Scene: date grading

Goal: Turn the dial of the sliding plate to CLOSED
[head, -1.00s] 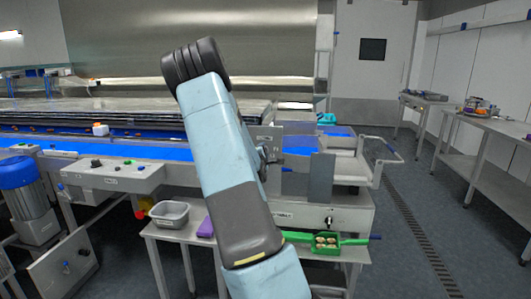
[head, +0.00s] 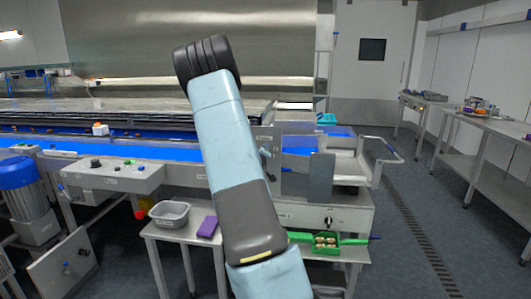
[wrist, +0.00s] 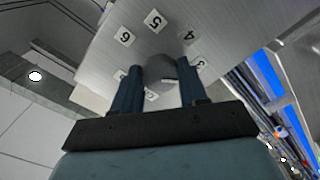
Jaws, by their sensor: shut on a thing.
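In the wrist view, a grey round dial (wrist: 157,66) sits on a brushed-metal plate (wrist: 110,62). Number labels ring it; 6, 5 and 4 read clearly, and others are partly hidden. My gripper (wrist: 159,76) has its two dark blue fingers on either side of the dial, shut on it. A pale mark shows on the dial's lower right. No CLOSED label is readable, so I cannot tell the dial's setting. In the head view my own arm covers the gripper and the dial.
In the head view, a blue conveyor belt (head: 185,154) runs behind my arm. A grey tub (head: 169,214), a purple block (head: 207,227) and a green tray (head: 326,240) of dates are on a low table in front. The aisle floor (head: 415,225) at right is clear.

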